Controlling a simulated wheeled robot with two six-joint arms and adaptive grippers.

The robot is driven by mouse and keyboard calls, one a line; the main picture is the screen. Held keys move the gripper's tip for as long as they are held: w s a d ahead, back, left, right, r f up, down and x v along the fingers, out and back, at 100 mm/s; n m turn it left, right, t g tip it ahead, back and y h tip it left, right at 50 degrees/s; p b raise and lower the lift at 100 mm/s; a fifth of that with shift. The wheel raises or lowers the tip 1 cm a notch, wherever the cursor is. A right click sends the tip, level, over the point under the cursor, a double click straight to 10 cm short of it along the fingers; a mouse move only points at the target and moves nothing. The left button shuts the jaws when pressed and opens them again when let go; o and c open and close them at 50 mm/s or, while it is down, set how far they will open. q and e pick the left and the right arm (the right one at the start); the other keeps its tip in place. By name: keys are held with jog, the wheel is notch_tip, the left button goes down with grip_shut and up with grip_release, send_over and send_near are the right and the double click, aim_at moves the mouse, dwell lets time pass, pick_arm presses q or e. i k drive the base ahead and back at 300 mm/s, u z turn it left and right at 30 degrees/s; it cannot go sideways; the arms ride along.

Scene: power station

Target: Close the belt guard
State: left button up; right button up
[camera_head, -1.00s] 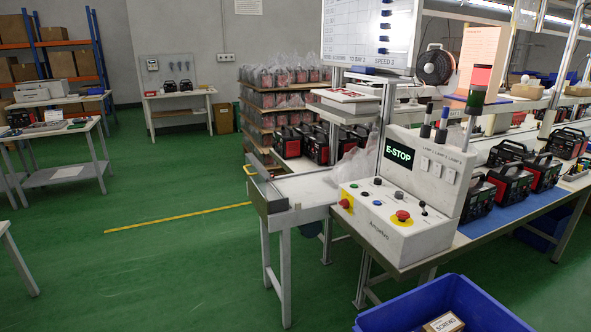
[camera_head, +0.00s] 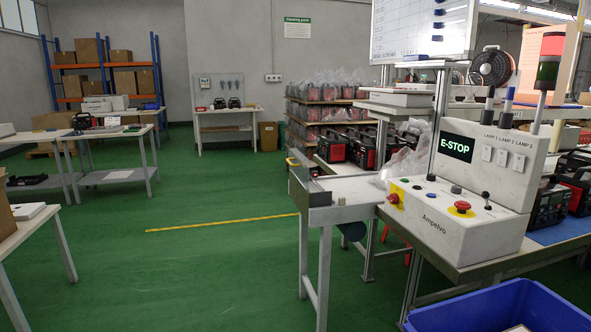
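A long grey metal panel that looks like the belt guard (camera_head: 299,187) is at the left side of the white belt table (camera_head: 350,190), in the middle of the head view. A small yellow piece, perhaps its handle, shows near its far end. I cannot tell from here whether the guard is open or closed. The white control box (camera_head: 465,226) stands to its right, with a screen (camera_head: 458,147) reading E-STOP, a red mushroom button (camera_head: 462,207) and a red knob on a yellow plate (camera_head: 394,197). Neither gripper is in view.
A blue bin (camera_head: 500,308) stands at the front right, below the bench. Plastic sheeting and black-and-red machines lie behind the belt. Tables (camera_head: 30,230) stand at the left. The green floor (camera_head: 200,270) with a yellow line (camera_head: 220,223) is clear left of the belt.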

aim_at(288, 160)
jog(key=k, duration=0.6)
jog(key=u, duration=0.6)
jog(key=i, duration=1.9)
jog(key=z, duration=1.2)
jog(key=i, duration=0.8)
jog(key=z, duration=0.75)
